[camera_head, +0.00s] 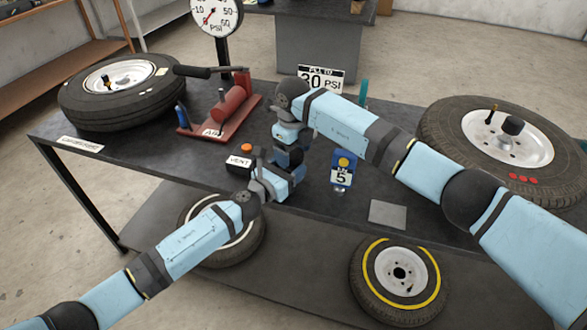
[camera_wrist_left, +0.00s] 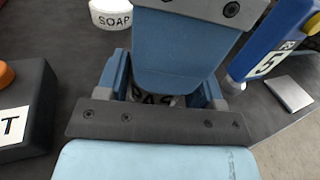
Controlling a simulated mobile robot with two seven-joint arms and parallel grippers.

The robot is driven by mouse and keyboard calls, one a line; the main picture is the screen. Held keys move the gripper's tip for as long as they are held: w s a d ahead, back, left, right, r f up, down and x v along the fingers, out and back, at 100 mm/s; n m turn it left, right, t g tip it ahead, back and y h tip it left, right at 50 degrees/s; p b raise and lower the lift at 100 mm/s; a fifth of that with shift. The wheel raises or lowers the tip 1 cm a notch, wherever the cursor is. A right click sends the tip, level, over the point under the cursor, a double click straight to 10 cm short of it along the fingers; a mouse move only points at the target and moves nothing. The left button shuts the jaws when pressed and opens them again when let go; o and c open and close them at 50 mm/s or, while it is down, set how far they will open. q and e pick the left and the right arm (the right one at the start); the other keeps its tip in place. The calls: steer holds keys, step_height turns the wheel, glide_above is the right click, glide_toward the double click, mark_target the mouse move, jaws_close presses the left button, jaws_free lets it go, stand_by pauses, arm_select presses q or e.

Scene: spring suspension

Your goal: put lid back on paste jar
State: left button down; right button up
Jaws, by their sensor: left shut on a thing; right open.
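My left gripper (camera_head: 281,181) is at the middle of the dark workbench, shut on the paste jar. In the left wrist view, only a strip of the jar (camera_wrist_left: 157,98) with the letters "PAS" shows between the fingers. My right gripper (camera_head: 289,157) points down from above, directly over or behind my left gripper. It is open, and its blue body (camera_wrist_left: 190,45) covers the jar's top in the left wrist view. I cannot make out the lid in either view, nor whether it is on the jar.
A white soap container (camera_wrist_left: 112,16) stands just beyond the grippers. A black VENT box (camera_head: 240,164) is close on the left; a blue gauge marked 5 (camera_head: 342,170) and a grey square plate (camera_head: 388,213) are on the right. A red pump (camera_head: 228,105) and wheels lie farther out.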

steer(key=c, duration=0.9)
steer(key=shift+c, duration=0.2)
steer(key=o, duration=1.1)
steer(key=shift+r, duration=0.1)
step_height(320, 180, up, 12)
arm_select(q)
steer(key=shift+c, duration=0.8)
jaws_free()
